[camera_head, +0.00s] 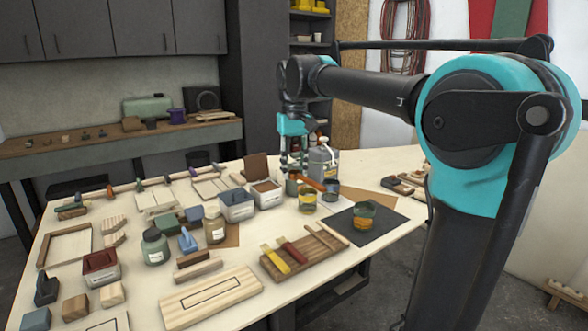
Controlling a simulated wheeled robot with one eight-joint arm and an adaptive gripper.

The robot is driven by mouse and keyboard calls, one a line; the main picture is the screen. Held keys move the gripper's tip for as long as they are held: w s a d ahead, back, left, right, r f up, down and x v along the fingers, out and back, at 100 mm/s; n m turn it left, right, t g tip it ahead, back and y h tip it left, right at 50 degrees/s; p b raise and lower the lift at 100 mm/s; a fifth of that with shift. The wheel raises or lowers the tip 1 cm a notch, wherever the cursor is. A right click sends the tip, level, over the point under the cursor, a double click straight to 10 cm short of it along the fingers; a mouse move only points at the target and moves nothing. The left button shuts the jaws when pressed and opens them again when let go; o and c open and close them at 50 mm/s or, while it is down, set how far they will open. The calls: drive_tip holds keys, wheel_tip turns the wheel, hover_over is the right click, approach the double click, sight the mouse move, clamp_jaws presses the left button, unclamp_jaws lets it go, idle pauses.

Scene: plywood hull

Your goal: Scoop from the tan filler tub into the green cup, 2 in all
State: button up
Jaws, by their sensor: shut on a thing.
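My gripper (293,172) points down over the far middle of the table, small in view and partly against other items. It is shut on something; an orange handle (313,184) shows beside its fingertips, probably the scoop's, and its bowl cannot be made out. A pale tub with brownish-tan contents (267,201), likely the tan filler tub, stands just left of and nearer than the gripper.
A yellow cup (307,202) and a blue cup (331,190) stand between gripper and mat. A grey can (323,164) is close behind. Bottles and blocks crowd the left.

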clamp_jaws()
drive_tip(key=shift+w+a, duration=0.1)
drive_tip(key=shift+w, duration=0.2)
drive_tip(key=w+a+f, duration=0.1)
drive_tip(key=w+a, duration=0.1)
drive_tip(key=w, duration=0.4)
drive_tip(key=w+a+f, duration=0.1)
drive_tip(key=w+a, duration=0.2)
drive_tip(key=w, duration=0.3)
hover_over(268, 189)
wheel_tip(268, 189, down, 6)
drive_tip(key=shift+f, duration=3.1)
drive_tip(key=shift+f, duration=0.4)
drive_tip(key=shift+r+g, duration=0.1)
drive_tip(key=shift+g, duration=0.2)
wheel_tip(268, 189, up, 7)
drive_tip(key=shift+r, duration=0.15)
idle(0.3)
